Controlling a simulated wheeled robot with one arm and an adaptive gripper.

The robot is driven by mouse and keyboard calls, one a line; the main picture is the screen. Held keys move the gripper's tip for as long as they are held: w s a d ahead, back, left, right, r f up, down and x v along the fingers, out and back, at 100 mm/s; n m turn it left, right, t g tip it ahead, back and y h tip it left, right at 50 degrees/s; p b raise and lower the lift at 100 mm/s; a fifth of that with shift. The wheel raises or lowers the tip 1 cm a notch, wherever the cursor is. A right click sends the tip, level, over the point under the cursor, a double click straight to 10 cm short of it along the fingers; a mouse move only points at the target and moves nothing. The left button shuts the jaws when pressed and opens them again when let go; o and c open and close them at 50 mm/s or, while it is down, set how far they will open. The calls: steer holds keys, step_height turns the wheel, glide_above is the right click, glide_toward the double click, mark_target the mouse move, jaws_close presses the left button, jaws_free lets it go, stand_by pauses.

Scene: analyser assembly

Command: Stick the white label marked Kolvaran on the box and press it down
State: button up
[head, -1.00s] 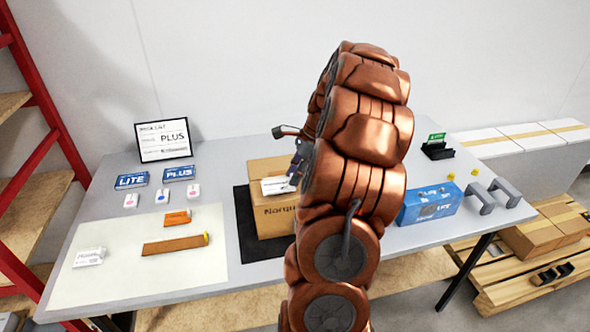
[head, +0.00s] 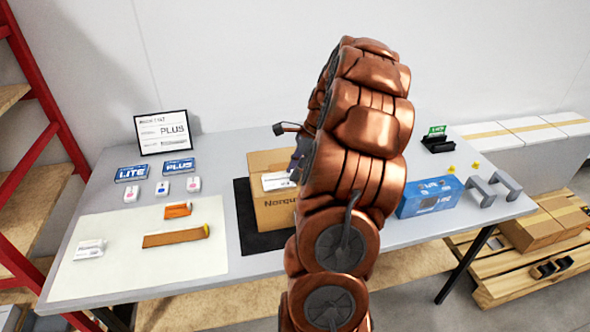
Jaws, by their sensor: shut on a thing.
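The cardboard box (head: 272,212) stands on a dark mat (head: 245,222) near the middle of the table, with printed text on its front. A white label (head: 276,182) is at the upper part of the box's front face. Its print is too small to read, and I cannot tell whether it touches the cardboard. My gripper (head: 295,169) is at the label's right end and shut on it. Most of the gripper and the box's right side are hidden behind my copper-coloured arm.
A pale sheet (head: 120,275) at the left holds another white piece (head: 89,249), an orange item (head: 178,210) and a brown strip (head: 172,238). A blue box (head: 430,197) and grey handles (head: 480,192) are at the right.

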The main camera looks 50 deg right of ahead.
steer(key=shift+f, duration=0.2)
stand_by(0.6)
steer(key=o, duration=0.8)
steer(key=shift+r, duration=0.15)
step_height(320, 180, up, 7)
steer(key=p, duration=0.2)
stand_by(0.8)
steer(key=shift+c, duration=0.2)
